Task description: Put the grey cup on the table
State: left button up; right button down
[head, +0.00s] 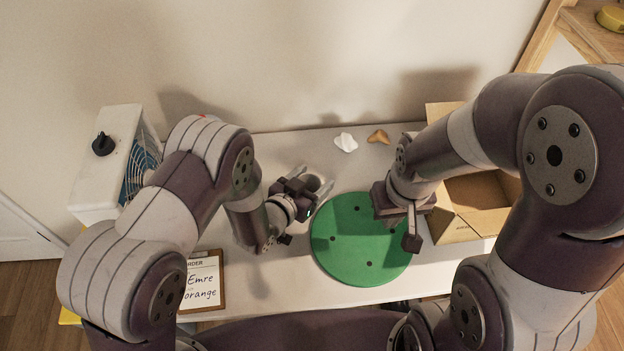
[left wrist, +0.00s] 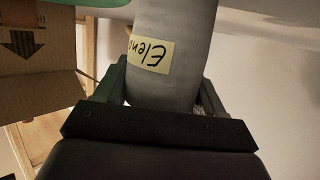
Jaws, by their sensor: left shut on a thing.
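The grey cup (left wrist: 185,30) fills the space between the fingers of my left gripper (left wrist: 163,88) in the left wrist view. A yellow label with handwriting, upside down and partly cut off, is on its side. In the head view my left gripper (head: 315,184) is shut on the cup (head: 313,183), left of the green disc; the gripper largely hides it. I cannot tell whether the cup touches the white table (head: 285,275). My right gripper (head: 408,228) is over the green disc's right side; its finger opening is not clear.
The round green disc (head: 350,255) lies on the table's middle. An open cardboard box (head: 465,228) stands right, partly behind my right arm. A white piece (head: 346,142) and a brown piece (head: 378,136) lie at the back. A clipboard (head: 203,285) lies front left; a fan box (head: 105,165) stands far left.

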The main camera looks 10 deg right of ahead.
pick_arm(q)
jog(key=o, duration=1.2)
jog(key=shift+f, duration=0.1)
jog(key=shift+s+r, duration=0.15)
jog(key=shift+r, duration=0.1)
jog(key=v, duration=1.2)
jog(key=w+a+r+n+g+y, duration=0.1)
jog(key=w+a+n+g+y, duration=0.25)
jog(key=a+y, duration=0.5)
jog(key=s+a+r+n+g, duration=0.2)
jog(key=s+a+g, duration=0.1)
jog(key=s+a, duration=0.1)
jog(key=s+a+r+n+g, duration=0.2)
jog(key=s+a+r+g, duration=0.1)
jog(key=s, duration=0.3)
jog(key=shift+s+a+r+y, duration=0.25)
jog(key=shift+s+a+y, duration=0.1)
jog(key=shift+a+y, duration=0.15)
